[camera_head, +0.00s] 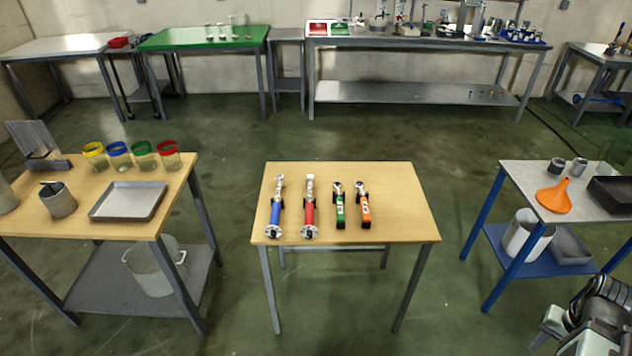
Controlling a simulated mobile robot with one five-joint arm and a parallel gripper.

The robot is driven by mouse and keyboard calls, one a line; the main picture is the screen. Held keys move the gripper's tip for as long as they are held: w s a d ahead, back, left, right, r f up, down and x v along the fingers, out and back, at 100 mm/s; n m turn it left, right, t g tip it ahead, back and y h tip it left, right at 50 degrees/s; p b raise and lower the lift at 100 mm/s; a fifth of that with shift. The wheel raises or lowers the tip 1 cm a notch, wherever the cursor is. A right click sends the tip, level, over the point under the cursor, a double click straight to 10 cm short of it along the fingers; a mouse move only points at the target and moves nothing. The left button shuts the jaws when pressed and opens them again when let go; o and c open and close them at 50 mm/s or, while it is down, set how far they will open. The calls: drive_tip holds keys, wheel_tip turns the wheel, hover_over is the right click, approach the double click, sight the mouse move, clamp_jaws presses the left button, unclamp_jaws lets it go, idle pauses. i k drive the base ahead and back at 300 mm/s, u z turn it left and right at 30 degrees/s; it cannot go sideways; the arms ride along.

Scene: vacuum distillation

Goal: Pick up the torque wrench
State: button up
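Several wrench-like tools lie in a row on the small wooden table (400,225) in the middle. From left they are a long blue-handled tool (275,212), a long red-handled tool (309,208), a shorter green-handled tool (340,208) and a shorter orange-handled tool (363,207). I cannot tell by name which is the torque wrench. All have silvery heads at the far end. My gripper (560,335) is partly in view at the lower right corner, cut off by the frame, well apart from the tools. Its opening is not clear.
A left table holds a grey tray (128,201), a metal cup (59,200) and several coloured-rim jars. A right table with blue legs holds an orange funnel (553,196). Benches line the back wall. Green floor (230,120) lies clear between the tables.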

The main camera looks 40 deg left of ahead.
sight(279, 179)
drive_tip(key=u, duration=0.05)
drive_tip(key=i, duration=1.9)
drive_tip(key=u, duration=4.3)
drive_tip(key=i, duration=1.7)
drive_tip(key=z, duration=0.05)
